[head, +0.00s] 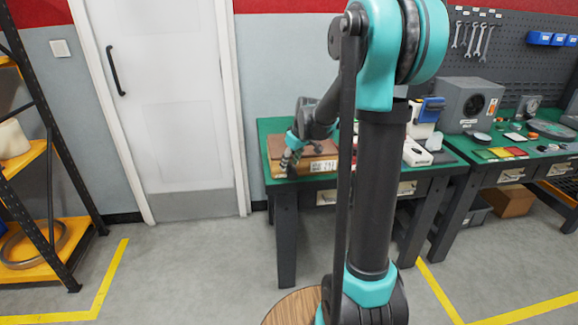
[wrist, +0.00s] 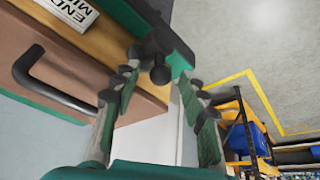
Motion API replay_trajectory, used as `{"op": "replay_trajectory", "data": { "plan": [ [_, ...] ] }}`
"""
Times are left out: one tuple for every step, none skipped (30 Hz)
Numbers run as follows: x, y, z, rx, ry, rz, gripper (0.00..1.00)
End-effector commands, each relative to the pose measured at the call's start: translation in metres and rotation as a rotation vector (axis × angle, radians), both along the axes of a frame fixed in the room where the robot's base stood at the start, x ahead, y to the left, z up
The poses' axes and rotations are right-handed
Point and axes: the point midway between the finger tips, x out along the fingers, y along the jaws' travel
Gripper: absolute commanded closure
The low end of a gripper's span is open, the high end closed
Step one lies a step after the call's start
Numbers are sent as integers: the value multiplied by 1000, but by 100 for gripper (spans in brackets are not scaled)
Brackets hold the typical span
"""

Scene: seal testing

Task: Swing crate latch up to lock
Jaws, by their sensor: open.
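The crate is a brown box with a wooden edge and a white label, on the green bench; it shows in the head view (head: 318,148) and at upper left in the wrist view (wrist: 62,62). A dark lever with a round black knob (wrist: 160,75), apparently the latch, shows by the bench edge in the wrist view. My gripper (wrist: 155,95) is open, with one finger to each side of the knob in the picture; contact cannot be told. In the head view my gripper (head: 288,163) is at the crate's front left corner, and the latch there is not clear.
A black handle (wrist: 50,85) sticks out from the crate. The green bench (head: 268,126) carries a grey instrument (head: 468,100) and small parts on the right. A white door (head: 165,100) is behind, and a yellow-black shelf (head: 45,170) is at left.

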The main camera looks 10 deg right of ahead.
Motion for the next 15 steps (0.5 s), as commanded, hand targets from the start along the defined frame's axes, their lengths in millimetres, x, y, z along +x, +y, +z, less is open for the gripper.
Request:
{"op": "replay_trajectory", "data": {
  "plan": [
    [3,1,-6,0,0,0,57],
    [3,2,-8,0,0,0,57],
    [4,2,-11,0,0,0,57],
    [5,3,-13,0,0,0,57],
    [6,3,-15,0,0,0,57],
    [6,3,-16,0,0,0,57],
    [6,3,-17,0,0,0,57],
    [7,4,-18,0,0,0,57],
    [7,4,-19,0,0,0,57],
    [7,4,-19,0,0,0,57],
    [7,4,-19,0,0,0,57],
    [7,4,-19,0,0,0,57],
    [7,4,-19,0,0,0,57],
    [7,4,-19,0,0,0,57],
    [7,4,-19,0,0,0,57]
  ]
}}
